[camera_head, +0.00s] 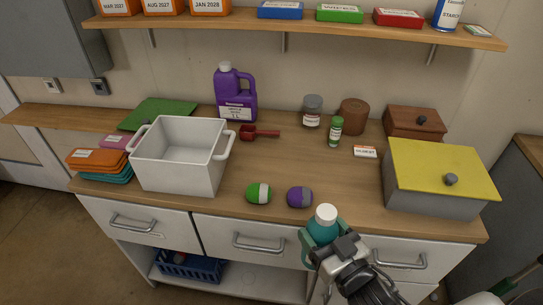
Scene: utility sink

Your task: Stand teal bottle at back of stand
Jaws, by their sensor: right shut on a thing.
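The teal bottle (321,231) with a white cap is upright, or nearly so, in front of the wooden-topped stand (270,165) with drawers. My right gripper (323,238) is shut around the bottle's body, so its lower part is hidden. The bottle appears near the stand's front edge, and I cannot tell its exact height against the top. At the back of the stand are a purple jug (236,95), a grey-lidded jar (312,111), a brown round container (354,116) and a small green bottle (335,131). My left gripper is not in view.
A white bin (180,170) stands at left and a yellow-lidded grey box (440,172) at right. A green-and-white item (259,193) and a purple one (300,196) lie near the front edge. A red scoop (258,132) lies behind. The middle is clear. A shelf (300,33) overhangs the back.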

